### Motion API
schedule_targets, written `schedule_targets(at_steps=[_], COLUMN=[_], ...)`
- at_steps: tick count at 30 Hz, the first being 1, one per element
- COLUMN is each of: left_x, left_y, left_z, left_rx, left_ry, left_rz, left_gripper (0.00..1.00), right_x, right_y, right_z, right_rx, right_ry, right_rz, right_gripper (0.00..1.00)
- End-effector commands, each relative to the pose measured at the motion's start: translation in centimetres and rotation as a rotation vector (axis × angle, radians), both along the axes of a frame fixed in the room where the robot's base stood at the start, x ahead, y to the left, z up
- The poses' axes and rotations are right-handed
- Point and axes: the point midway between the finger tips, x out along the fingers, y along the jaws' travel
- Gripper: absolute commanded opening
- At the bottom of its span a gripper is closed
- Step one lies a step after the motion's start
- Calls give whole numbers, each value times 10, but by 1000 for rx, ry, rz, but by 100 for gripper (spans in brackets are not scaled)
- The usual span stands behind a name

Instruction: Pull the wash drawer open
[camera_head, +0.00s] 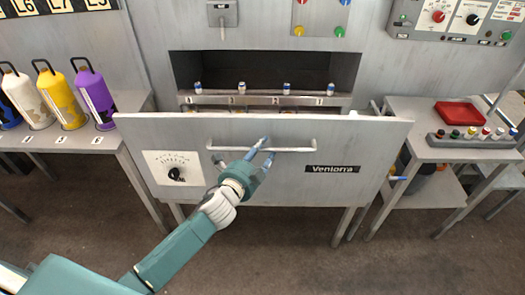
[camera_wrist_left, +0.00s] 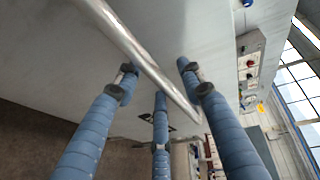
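The wash drawer has a wide grey front (camera_head: 390,150) with a dial, a label reading "Ventorra" and a horizontal bar handle (camera_head: 295,150). The front stands below and before a dark recess; I cannot tell how far out it is. My left gripper (camera_head: 264,150) is at the middle of the handle, its blue fingers spread. In the left wrist view, the metal handle (camera_wrist_left: 125,38) runs diagonally by the spread fingers (camera_wrist_left: 158,88). Whether they touch it is unclear. My right gripper is not in view.
Several small vials stand on a rack (camera_head: 260,100) in the recess. White, yellow and purple canisters (camera_head: 95,97) stand on the left table. The right table holds a red tray (camera_head: 461,113) and a rack of small bottles (camera_head: 470,140). Floor before the drawer is clear.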

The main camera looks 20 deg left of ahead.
Motion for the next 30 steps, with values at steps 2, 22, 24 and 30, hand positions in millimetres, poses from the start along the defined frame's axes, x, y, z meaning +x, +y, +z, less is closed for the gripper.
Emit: schedule_targets(at_steps=[2, 22, 24, 30], left_x=[0, -103, -110, -117], left_y=[0, 12, 13, 15], left_z=[0, 17, 19, 22], left_rx=[1, -1, -1, 0], left_ry=[0, 3, 2, 0], left_rz=[0, 0, 0, 0], left_gripper=[38, 38, 38, 38], right_x=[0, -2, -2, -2], right_y=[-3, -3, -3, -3], right_z=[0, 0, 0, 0], right_rx=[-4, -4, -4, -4], right_ry=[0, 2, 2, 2], right_rz=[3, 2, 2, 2], right_gripper=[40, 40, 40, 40])
